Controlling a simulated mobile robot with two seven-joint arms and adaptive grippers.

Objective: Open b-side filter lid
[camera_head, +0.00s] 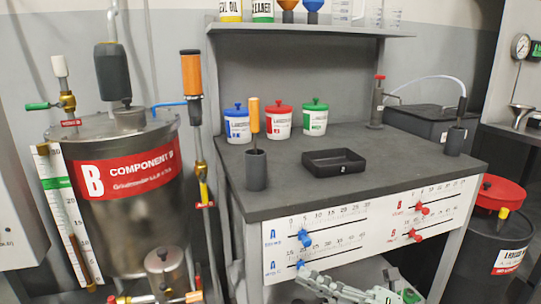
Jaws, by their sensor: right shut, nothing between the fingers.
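A large metal tank with a red "B COMPONENT B" label (128,172) stands at the left. Below and in front of it, at the bottom edge, is a small silver canister (168,272) with a rounded top and a small knob, which looks like the b-side filter with its lid on. Its lower part is cut off by the frame. My right gripper (312,281) is low in front of the workbench, to the right of the canister and well apart from it. It is shut and empty. My left gripper is not in view.
The workbench (300,195) fills the middle, with blue, red and green-lidded tubs, a black tray (333,162) and a slider panel (370,228). A red-topped bin (500,193) stands at right.

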